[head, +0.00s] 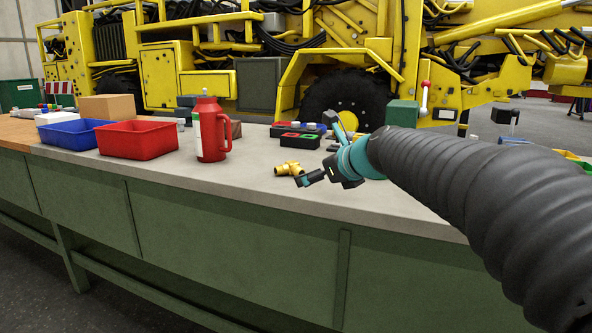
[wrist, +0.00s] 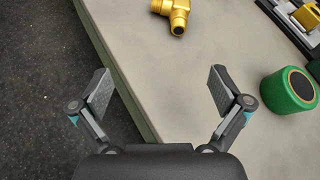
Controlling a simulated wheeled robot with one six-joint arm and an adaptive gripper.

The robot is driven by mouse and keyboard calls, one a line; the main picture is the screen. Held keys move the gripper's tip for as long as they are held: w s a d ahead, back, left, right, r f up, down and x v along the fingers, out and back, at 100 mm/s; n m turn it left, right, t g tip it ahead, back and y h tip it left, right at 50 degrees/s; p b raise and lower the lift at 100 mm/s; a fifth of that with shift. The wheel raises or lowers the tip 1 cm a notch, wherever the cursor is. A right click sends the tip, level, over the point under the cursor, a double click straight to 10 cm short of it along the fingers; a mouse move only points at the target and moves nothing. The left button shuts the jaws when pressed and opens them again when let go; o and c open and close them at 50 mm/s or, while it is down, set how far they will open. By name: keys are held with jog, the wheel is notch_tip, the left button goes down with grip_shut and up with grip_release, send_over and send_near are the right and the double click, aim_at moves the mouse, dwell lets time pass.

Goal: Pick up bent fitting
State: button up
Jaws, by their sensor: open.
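The bent fitting (head: 289,169) is a gold-coloured elbow lying on the grey workbench top, near its front edge, in the head view. In the wrist view the bent fitting (wrist: 173,13) shows at the top centre, partly cut off by the frame, with one dark open end facing me. My gripper (head: 305,180) is just right of the fitting in the head view. In the wrist view my gripper (wrist: 158,90) has its two fingers spread wide with nothing between them. The fitting lies ahead of the fingertips, apart from them.
A red flask (head: 211,130) stands left of the fitting, with a red bin (head: 138,141) and a blue bin (head: 73,133) beyond. A green round object (wrist: 288,90) is right of my gripper. The bench edge runs beneath my gripper. Bare bench top lies around the fitting.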

jog(key=w+m, duration=0.2)
jog(key=w+a, duration=0.1)
jog(key=shift+w+a+r+m+t, duration=0.1)
jog(key=shift+w+r+m+t, duration=0.2)
jog(key=shift+r+m, duration=0.1)
send_near(288, 166)
jog(key=x, duration=0.3)
jog(key=shift+w+a+f, duration=0.15)
jog(key=shift+f, duration=0.25)
jog(key=shift+r+x, duration=0.15)
jog(key=shift+x, duration=1.25)
jog(key=shift+r+x, duration=0.15)
jog(key=shift+x, duration=1.25)
jog(key=shift+w, duration=0.15)
jog(key=c, duration=1.4)
